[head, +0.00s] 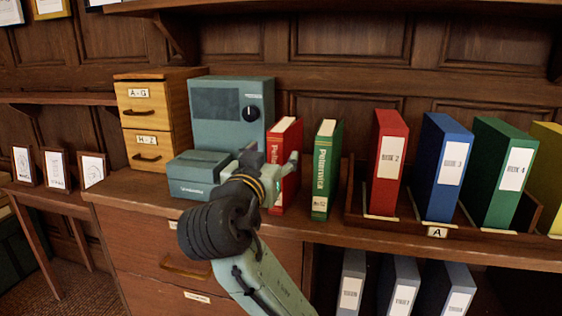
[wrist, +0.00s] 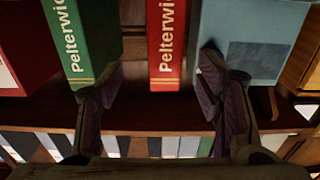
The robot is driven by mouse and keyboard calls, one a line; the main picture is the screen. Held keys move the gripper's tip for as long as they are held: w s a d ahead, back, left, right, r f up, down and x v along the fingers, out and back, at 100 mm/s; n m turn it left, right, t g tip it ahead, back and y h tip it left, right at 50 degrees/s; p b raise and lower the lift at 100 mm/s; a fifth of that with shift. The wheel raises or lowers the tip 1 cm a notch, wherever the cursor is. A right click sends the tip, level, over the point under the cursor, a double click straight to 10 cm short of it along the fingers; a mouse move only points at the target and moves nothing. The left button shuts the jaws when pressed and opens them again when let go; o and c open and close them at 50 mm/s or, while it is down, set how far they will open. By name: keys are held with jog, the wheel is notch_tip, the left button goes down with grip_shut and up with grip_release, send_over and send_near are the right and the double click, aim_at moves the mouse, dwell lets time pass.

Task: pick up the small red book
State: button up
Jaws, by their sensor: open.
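The small red book (head: 286,140), with "Pelterwick" on its spine, stands upright on the wooden cabinet top between a blue-grey machine and a green book (head: 327,170). My gripper (head: 273,167) is open in front of the red book and partly covers its spine in the head view. In the wrist view, the red book (wrist: 166,45) shows between the two spread fingers of my gripper (wrist: 158,78), with gaps on both sides. One finger is near the green book (wrist: 85,40), the other overlaps the blue-grey machine (wrist: 255,30). Whether either finger touches anything is not clear.
The blue-grey machine (head: 231,105) stands close left of the red book, with a wooden drawer box (head: 156,118) farther left. A red binder (head: 388,160), a blue binder (head: 441,165) and a green binder (head: 500,170) stand in a wooden tray at right. The cabinet top's front edge is narrow.

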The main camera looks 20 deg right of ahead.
aim_at(277, 151)
jog(key=x, duration=0.3)
jog(key=shift+w+d, duration=0.15)
jog(key=shift+w, duration=0.1)
jog(key=p+x, duration=0.2)
jog(key=x, duration=0.3)
jog(key=shift+r, duration=0.1)
jog(key=shift+w+d, duration=0.1)
jog(key=shift+w, duration=0.1)
jog(key=shift+c, duration=0.3)
grip_shut()
dwell(0.4)
